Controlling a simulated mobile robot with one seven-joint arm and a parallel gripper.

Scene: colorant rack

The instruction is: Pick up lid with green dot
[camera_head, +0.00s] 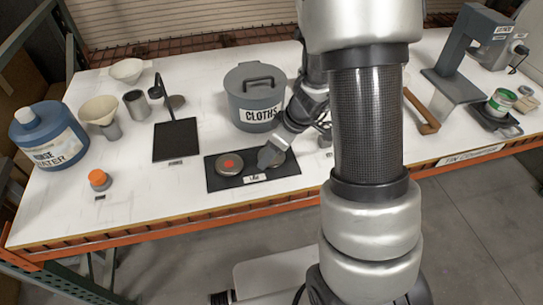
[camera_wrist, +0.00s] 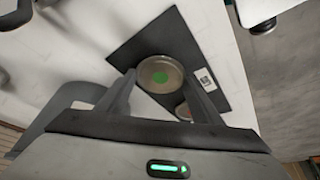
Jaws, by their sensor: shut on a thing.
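The lid with the green dot (camera_wrist: 161,78) is a round grey-tan disc in the wrist view. My gripper (camera_wrist: 160,88) has a finger on each side of it and is shut on it. In the head view my gripper (camera_head: 271,158) is over the right part of the black mat (camera_head: 212,184) and hides much of this lid (camera_head: 280,160). I cannot tell whether the lid touches the mat. A second lid with a red dot (camera_head: 232,163) lies on the mat's left part. It is partly hidden behind my right finger in the wrist view (camera_wrist: 184,112).
A blue-grey pot labelled CLOTHS (camera_head: 254,100) stands just behind the mat. A black plate with a stand (camera_head: 176,141), an orange-topped container (camera_head: 99,180) and a large blue bottle (camera_head: 47,137) are to the left. The table front left of the mat is mostly clear.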

